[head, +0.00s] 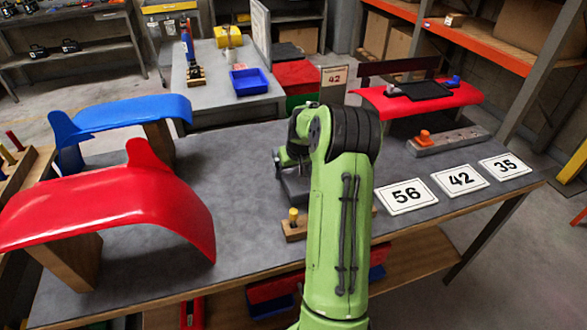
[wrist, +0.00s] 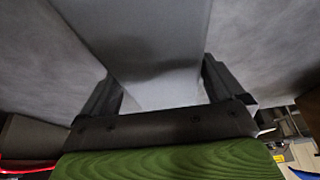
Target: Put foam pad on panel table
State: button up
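My gripper (head: 290,165) is low over the grey table (head: 245,160) in the head view, mostly hidden behind my green arm. A dark grey flat piece (head: 296,190) shows at its tip; it may be the foam pad, but the arm hides most of it. In the wrist view my gripper's two dark fingers (wrist: 163,85) stand well apart. A smooth grey slab (wrist: 150,45) fills the space between them and runs up out of view. I cannot tell whether the fingers press on it. The grey table bears a red panel (head: 120,200) and a blue panel (head: 130,112).
A wooden block with a yellow peg (head: 293,222) stands near the front edge. Number cards (head: 405,197) lie at right. Behind them are a grey bar with an orange knob (head: 440,140) and a red panel with a black tray (head: 420,92). A blue bin (head: 248,82) stands on a farther table.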

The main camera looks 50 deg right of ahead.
jog(key=shift+r, duration=0.15)
jog(key=p+v, duration=0.3)
jog(key=v, duration=0.9)
jog(key=a+r+n, duration=0.2)
jog(key=a+r, duration=0.3)
jog(key=a, duration=0.5)
jog(key=s+a+r+n, duration=0.1)
jog(key=s+a+r, duration=0.15)
jog(key=a, duration=0.35)
jog(key=s+a+r, duration=0.2)
jog(key=s+a, duration=0.1)
jog(key=a, duration=0.3)
jog(key=s+a+n, duration=0.1)
jog(key=s+a, duration=0.2)
jog(key=s, duration=0.1)
jog(key=s+a+n+t+y, duration=0.1)
jog(key=s+a, duration=0.3)
jog(key=s, duration=0.1)
jog(key=s+a+y, duration=0.1)
jog(key=s+a, duration=0.2)
jog(key=s, duration=0.1)
jog(key=shift+s+a+f+n+t, duration=0.3)
jog(key=shift+s+f+n+t, duration=0.1)
jog(key=shift+r, duration=0.1)
